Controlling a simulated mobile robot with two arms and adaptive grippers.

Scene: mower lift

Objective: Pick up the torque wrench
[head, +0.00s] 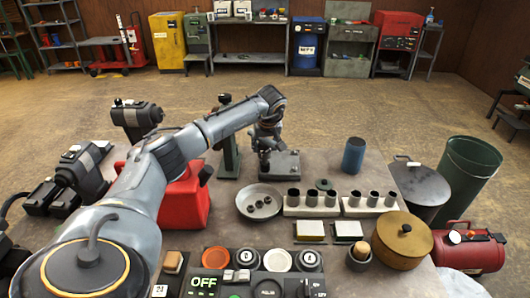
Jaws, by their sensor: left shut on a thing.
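My left arm reaches from the lower left over the table (225,212) to its far side. My left gripper (265,152) is small and dark there, just at the left part of a grey metal block (284,165). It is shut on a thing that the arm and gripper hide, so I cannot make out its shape. I cannot pick out the torque wrench clearly anywhere in the head view. My right gripper is not in view.
A red can (190,205) and a green stand (230,155) are close to my left arm.

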